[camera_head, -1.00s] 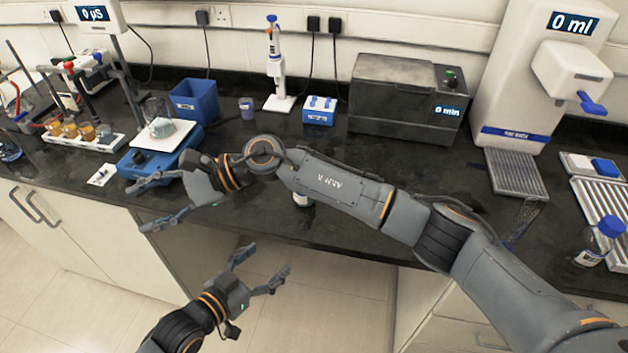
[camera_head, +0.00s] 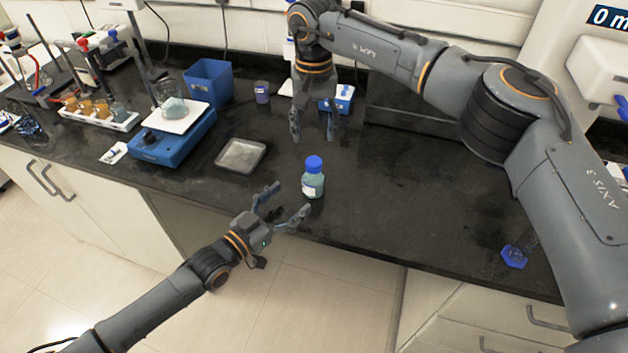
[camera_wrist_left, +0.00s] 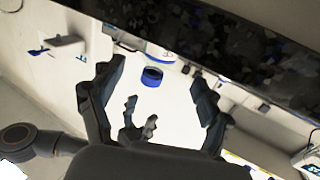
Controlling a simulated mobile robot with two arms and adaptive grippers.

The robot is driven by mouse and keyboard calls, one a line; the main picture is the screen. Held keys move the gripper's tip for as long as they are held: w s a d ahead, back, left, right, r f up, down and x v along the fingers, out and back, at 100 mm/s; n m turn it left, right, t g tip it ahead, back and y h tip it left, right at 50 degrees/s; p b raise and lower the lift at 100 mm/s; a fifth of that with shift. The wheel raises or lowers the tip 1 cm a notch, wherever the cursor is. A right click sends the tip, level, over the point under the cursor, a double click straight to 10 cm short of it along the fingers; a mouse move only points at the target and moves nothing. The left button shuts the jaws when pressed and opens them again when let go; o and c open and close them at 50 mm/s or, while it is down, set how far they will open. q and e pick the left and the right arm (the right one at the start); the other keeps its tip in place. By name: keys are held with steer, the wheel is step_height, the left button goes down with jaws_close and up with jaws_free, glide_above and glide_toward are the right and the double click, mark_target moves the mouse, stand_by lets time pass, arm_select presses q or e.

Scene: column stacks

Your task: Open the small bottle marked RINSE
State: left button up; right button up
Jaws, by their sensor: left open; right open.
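A small bottle (camera_head: 313,187) with a blue cap (camera_head: 314,164) stands upright near the counter's front edge. Its label is too small to read. My left gripper (camera_head: 290,200) is open, just to the lower left of the bottle and apart from it. In the left wrist view the blue cap (camera_wrist_left: 152,77) and part of the bottle show upside down, beyond and between the open fingers. My right gripper (camera_head: 313,132) points down, open and empty, behind the bottle and above the counter.
A grey tray (camera_head: 241,156) lies left of the bottle, beside a blue hotplate (camera_head: 172,138) carrying a beaker (camera_head: 173,102). Counter right of the bottle is clear up to a blue-based item (camera_head: 515,256).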

mark_target(306, 185)
arm_select(q)
steer(key=x, duration=0.7)
steer(key=shift+w+d, duration=0.15)
steer(key=shift+c, duration=0.2)
